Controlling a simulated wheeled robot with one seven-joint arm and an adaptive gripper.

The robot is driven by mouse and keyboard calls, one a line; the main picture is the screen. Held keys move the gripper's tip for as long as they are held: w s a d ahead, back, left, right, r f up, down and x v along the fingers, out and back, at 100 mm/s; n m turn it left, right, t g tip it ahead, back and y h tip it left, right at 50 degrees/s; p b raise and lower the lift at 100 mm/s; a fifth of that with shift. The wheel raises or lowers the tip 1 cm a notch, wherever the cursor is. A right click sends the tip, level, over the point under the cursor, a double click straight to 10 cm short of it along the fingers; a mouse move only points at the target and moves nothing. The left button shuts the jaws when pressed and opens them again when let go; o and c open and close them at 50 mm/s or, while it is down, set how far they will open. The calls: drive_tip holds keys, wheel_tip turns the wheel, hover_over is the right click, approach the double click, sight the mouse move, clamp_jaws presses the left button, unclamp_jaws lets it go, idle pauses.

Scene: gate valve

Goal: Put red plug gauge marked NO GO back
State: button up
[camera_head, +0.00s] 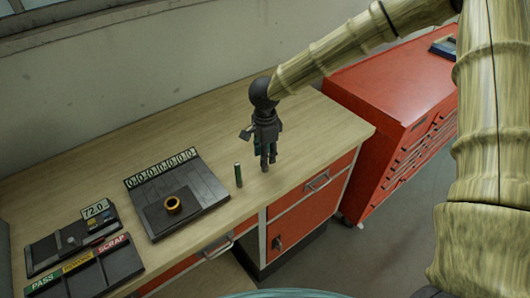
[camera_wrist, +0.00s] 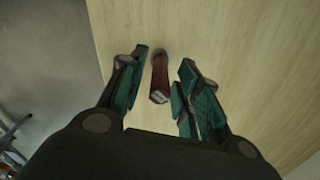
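The red plug gauge (camera_wrist: 160,77) shows in the wrist view as a dark red cylinder with a grey end and a pale marked end face; its lettering is too small to read. My gripper (camera_wrist: 163,59) is open, with one finger on each side of the gauge and a gap visible on both sides. In the head view my gripper (camera_head: 266,160) points down over the bench near its right front edge, and its fingers largely hide the gauge. A green plug gauge (camera_head: 238,175) stands upright on the bench just left of my gripper.
On the wooden bench (camera_head: 180,120), a dark tray (camera_head: 208,189) with numbered tags holds a brass ring (camera_head: 173,204). Left are a gauge case (camera_head: 45,252) tagged 72.0 and PASS, REWORK and SCRAP bins (camera_head: 122,260). A red drawer cabinet (camera_head: 390,90) stands right. The back of the bench is clear.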

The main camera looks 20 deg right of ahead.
drive_tip(key=shift+r, duration=0.15)
wheel_tip(320, 180, up, 12)
drive_tip(key=b, duration=0.3)
idle(0.4)
drive_tip(key=shift+s+a, duration=0.1)
idle(1.4)
